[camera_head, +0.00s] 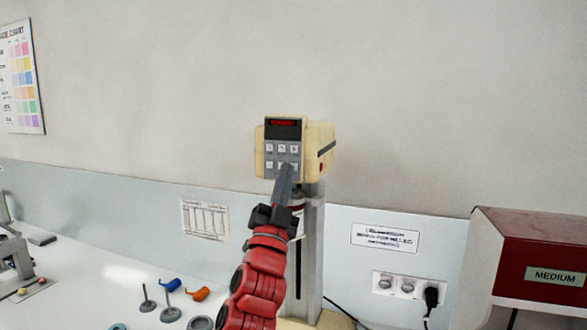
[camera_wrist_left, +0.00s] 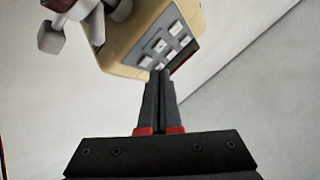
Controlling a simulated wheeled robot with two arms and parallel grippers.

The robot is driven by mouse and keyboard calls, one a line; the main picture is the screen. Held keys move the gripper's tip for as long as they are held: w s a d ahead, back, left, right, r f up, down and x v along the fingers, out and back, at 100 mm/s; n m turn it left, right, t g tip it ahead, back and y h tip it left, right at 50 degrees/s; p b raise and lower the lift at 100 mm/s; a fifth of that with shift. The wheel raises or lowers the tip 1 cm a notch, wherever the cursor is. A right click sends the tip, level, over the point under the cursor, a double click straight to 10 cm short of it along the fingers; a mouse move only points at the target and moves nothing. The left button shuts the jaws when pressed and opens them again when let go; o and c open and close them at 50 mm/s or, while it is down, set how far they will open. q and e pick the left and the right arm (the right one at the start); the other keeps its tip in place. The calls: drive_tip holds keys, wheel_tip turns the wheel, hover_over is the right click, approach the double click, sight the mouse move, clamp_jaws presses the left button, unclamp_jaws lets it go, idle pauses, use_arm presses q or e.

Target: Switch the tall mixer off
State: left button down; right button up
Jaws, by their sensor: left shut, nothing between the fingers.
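The tall mixer (camera_head: 320,140) has a cream head on a grey column, with a dark front panel of several light buttons and a lit red display. A red spot shows on its right side. My left gripper (camera_head: 287,168) is shut and empty, its fingertips in front of the lower row of buttons and hiding part of it. In the left wrist view the shut fingertips (camera_wrist_left: 160,73) reach the edge of the button panel (camera_wrist_left: 168,45). I cannot tell whether they touch a button. My right gripper is not in view.
A red machine (camera_head: 535,250) labelled MEDIUM stands at the right. Wall sockets (camera_head: 407,286) with a black plug are between it and the mixer.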

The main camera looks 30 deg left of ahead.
use_arm(q)
drive_tip(key=shift+s+d+r, duration=0.1)
drive_tip(key=shift+s+d, duration=0.1)
drive_tip(key=shift+s, duration=0.6)
drive_tip(key=shift+s+d, duration=0.15)
drive_tip(key=shift+s, duration=0.65)
drive_tip(key=shift+s+d+r, duration=0.1)
drive_tip(key=shift+s+d, duration=0.1)
drive_tip(key=shift+s, duration=0.6)
drive_tip(key=shift+f, duration=0.1)
